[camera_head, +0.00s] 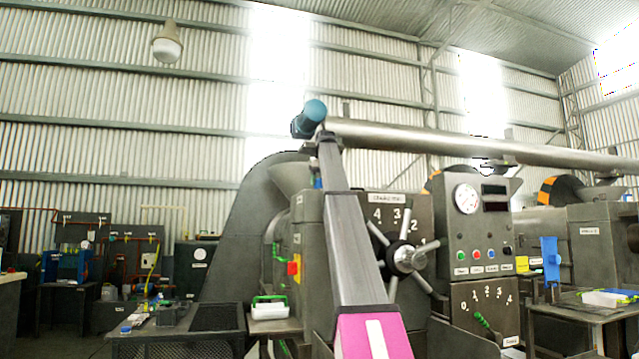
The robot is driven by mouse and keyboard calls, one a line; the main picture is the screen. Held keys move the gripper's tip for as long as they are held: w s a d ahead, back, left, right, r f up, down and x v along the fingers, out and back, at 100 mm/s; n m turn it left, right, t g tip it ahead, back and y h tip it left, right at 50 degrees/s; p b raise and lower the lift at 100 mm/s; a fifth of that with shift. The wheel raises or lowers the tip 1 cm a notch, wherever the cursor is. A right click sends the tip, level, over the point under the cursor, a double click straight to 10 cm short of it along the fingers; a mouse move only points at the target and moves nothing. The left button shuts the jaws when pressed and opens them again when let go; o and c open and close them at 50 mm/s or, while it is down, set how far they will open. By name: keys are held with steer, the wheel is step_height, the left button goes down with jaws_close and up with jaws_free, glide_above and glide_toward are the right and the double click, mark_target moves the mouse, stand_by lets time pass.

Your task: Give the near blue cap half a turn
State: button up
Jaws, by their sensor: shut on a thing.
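I cannot make out for certain which thing is the near blue cap. A small blue spot (318,183) shows just left of my arm's upper end, mostly hidden. A small blue piece (127,329) lies on the left bench, too small to identify. A teal-blue cylinder (314,110) sits high up at the left end of the long metal pipe. My grey and pink arm rises from the bottom middle and covers part of the machine. I do not see its fingertips, so my gripper and anything in it are hidden or out of frame.
A grey control box (477,220) with a gauge and buttons stands right of my arm, beside a spoked handwheel (405,257). A long metal pipe (430,139) runs overhead to the right. Benches stand left (190,345) and right (560,312). A blue upright piece (551,259) stands by the right bench.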

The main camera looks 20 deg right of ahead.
steer(key=o, duration=0.9)
steer(key=v, duration=1.1)
steer(key=shift+a, duration=0.1)
